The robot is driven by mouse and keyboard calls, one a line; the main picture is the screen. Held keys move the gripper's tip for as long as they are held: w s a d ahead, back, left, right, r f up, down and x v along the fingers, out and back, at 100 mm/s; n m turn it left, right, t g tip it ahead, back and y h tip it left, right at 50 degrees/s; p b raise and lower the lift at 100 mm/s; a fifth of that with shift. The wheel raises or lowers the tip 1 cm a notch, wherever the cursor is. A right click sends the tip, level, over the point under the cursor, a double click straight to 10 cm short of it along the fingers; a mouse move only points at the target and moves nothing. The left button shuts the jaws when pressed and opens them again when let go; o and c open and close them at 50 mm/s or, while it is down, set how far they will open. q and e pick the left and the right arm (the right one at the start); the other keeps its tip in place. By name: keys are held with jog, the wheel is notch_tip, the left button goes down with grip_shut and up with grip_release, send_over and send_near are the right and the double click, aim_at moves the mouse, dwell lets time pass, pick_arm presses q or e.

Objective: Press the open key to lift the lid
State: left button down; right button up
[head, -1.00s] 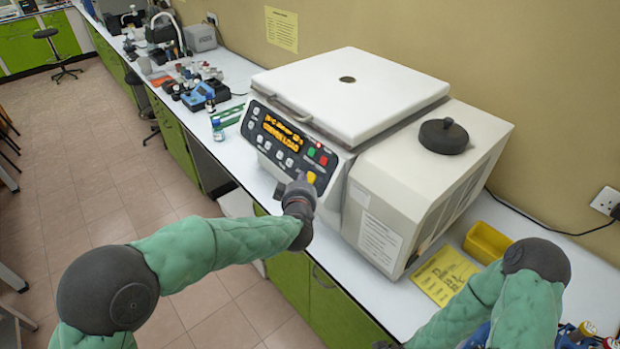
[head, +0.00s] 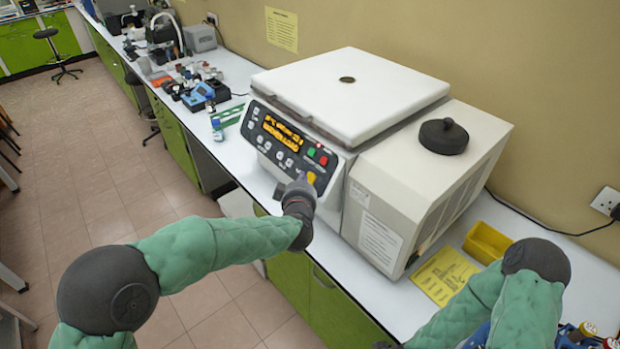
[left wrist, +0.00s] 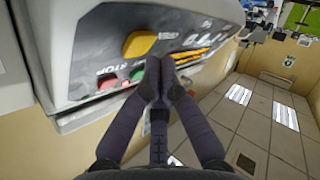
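The centrifuge (head: 400,185) stands on the bench with its white lid (head: 340,85) down. Its dark control panel (head: 262,140) has a lit orange display, a green key, a red key and a yellow key (head: 311,178) at the lower right. My left gripper (head: 300,186) is at the panel, just below the yellow key. In the left wrist view, its fingertips (left wrist: 162,85) are together and empty, beside the yellow key (left wrist: 139,44) and near the red STOP key (left wrist: 108,82). I cannot tell whether they touch the panel. My right gripper is out of view below the bottom edge.
A yellow tray (head: 487,242) and a yellow sheet (head: 444,275) lie on the bench right of the centrifuge. A dark round knob (head: 444,136) is on top of its housing. Small bottles and instruments (head: 200,95) crowd the bench to the left.

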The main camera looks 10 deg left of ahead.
pick_arm(q)
jog(key=shift+f, duration=0.1)
jog(key=shift+w+d+f, duration=0.1)
jog(key=shift+w+d, duration=0.15)
jog(key=shift+w, duration=0.05)
jog(key=shift+w+d+f, duration=0.15)
jog(key=shift+w+f, duration=0.05)
dwell(0.8)
jog(key=shift+s+r, duration=0.1)
dwell(0.3)
jog(key=shift+s+a+r, duration=0.3)
jog(key=shift+s+a, duration=0.05)
jog(key=shift+s, duration=0.05)
jog(key=s+a+r+p, duration=0.2)
jog(key=s, duration=0.1)
jog(key=shift+s+a+r, duration=0.2)
jog(key=shift+a+r, duration=0.15)
dwell(0.4)
jog(key=shift+f, duration=0.1)
dwell(0.5)
